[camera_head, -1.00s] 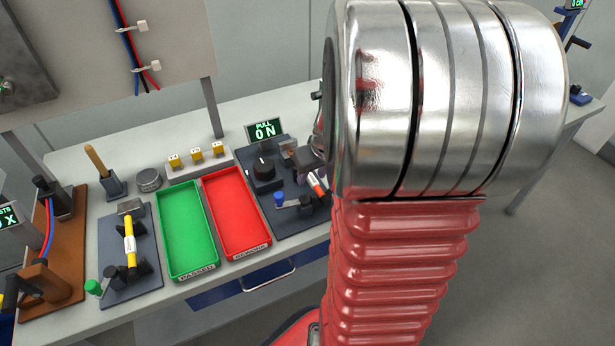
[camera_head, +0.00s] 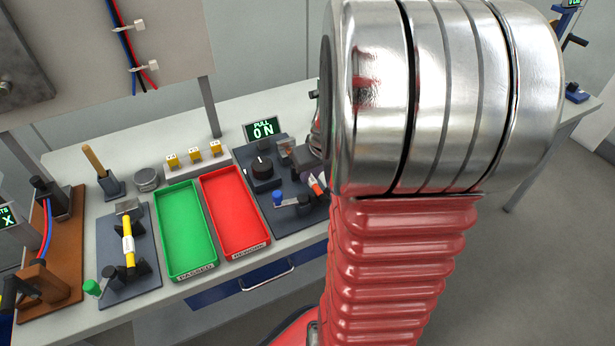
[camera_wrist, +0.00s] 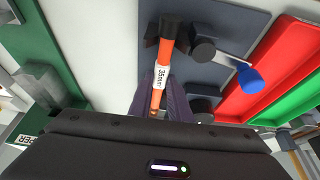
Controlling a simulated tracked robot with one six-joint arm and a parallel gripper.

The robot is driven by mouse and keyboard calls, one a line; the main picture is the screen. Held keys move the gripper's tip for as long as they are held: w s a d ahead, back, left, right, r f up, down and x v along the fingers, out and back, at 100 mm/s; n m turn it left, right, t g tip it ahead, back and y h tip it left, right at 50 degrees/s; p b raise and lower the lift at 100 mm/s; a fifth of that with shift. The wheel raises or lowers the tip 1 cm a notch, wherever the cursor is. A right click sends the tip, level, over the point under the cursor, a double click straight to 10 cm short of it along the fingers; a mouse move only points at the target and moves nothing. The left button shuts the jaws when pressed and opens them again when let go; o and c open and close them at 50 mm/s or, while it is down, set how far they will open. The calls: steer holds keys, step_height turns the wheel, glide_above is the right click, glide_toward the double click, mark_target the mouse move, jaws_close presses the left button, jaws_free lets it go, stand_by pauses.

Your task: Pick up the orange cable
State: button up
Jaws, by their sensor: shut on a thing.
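The orange cable (camera_wrist: 165,50) has a white label marked 35mm and a black end cap. In the wrist view it runs from the top centre down between the fingers of my gripper (camera_wrist: 160,98), which are shut on it. Its capped end is at a black holder on a dark blue plate (camera_wrist: 225,20). In the head view a small part of the orange cable (camera_head: 317,187) shows beside my arm, and the arm hides the rest. The cable's lower end is hidden by my gripper's body in the wrist view.
A blue-tipped lever (camera_wrist: 248,76) stands close beside the cable. A red tray (camera_head: 235,215) and a green tray (camera_head: 185,232) lie to the left. A display reading PULL 0 N (camera_head: 263,130) stands behind. A yellow cable (camera_head: 128,240) sits on another fixture at left.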

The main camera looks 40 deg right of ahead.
mark_target(311, 177)
jaws_close()
step_height(311, 177, up, 10)
stand_by(0.6)
stand_by(0.5)
